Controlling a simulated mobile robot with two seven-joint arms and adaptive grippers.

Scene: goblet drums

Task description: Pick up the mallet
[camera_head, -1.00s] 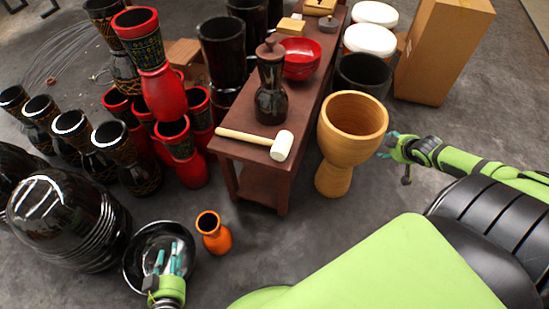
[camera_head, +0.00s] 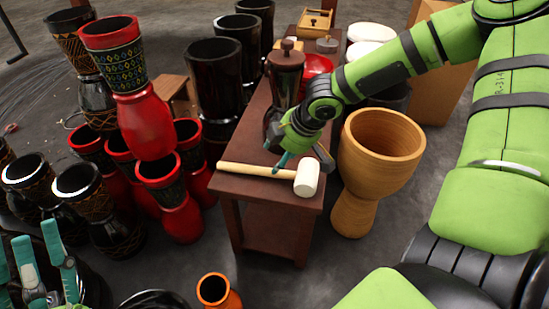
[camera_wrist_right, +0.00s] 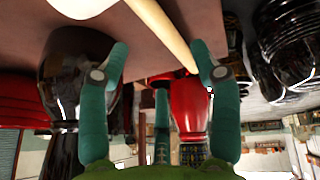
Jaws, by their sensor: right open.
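The mallet (camera_head: 258,171) lies on the near end of the dark red-brown bench, its pale wooden handle to the left and its white head (camera_head: 306,177) to the right. My right gripper (camera_head: 298,163) is open just above and behind the handle, near the head. In the right wrist view, the handle (camera_wrist_right: 165,32) crosses beyond the spread teal fingers (camera_wrist_right: 160,58), and the head (camera_wrist_right: 82,6) shows at the top left; whether a finger touches it I cannot tell. My left gripper (camera_head: 42,262) is at the bottom left, fingers apart and empty, away from the mallet.
A dark grinder-like jar (camera_head: 285,75) stands on the bench (camera_head: 270,212) close behind my right gripper. A red bowl (camera_head: 317,66) is partly hidden by my arm. A wooden goblet drum (camera_head: 380,155) stands right of the bench. Red and black drums (camera_head: 145,115) crowd the left.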

